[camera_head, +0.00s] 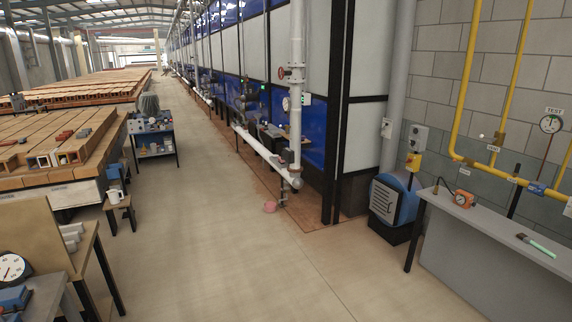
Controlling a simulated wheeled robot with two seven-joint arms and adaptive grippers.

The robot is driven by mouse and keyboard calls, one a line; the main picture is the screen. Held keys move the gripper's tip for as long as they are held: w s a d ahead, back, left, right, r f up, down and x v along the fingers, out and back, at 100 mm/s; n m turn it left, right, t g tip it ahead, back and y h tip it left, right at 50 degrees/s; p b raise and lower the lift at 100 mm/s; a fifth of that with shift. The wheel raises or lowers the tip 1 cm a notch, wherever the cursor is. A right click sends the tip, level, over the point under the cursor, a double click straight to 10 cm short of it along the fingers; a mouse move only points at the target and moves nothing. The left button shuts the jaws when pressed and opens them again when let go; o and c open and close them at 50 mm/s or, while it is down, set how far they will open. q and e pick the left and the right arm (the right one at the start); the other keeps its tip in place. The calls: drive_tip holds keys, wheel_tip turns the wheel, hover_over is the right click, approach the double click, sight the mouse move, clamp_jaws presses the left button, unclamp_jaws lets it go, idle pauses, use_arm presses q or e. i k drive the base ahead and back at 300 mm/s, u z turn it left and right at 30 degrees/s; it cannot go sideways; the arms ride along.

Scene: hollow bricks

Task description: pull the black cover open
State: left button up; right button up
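I cannot make out which part is the black cover. A blue unit (408,203) with a pale slatted front and a dark base stands on the floor at right of centre. Small dark fittings (270,131) sit along the blue and grey kiln wall, too small to tell apart. Neither of my grippers is in view.
A grey bench (490,250) at right holds an orange gauge (463,199). Yellow pipes (459,110) run on the block wall. A white pipe (263,152) runs low along the kiln. Tables with bricks (62,140) stand at left. The middle floor (215,235) is clear.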

sight(284, 156)
drive_tip(key=u, duration=0.35)
drive_tip(key=i, duration=1.5)
drive_tip(key=u, duration=0.65)
drive_tip(key=i, duration=3.85)
drive_tip(key=z, duration=0.85)
drive_tip(key=i, duration=2.1)
drive_tip(key=z, duration=0.65)
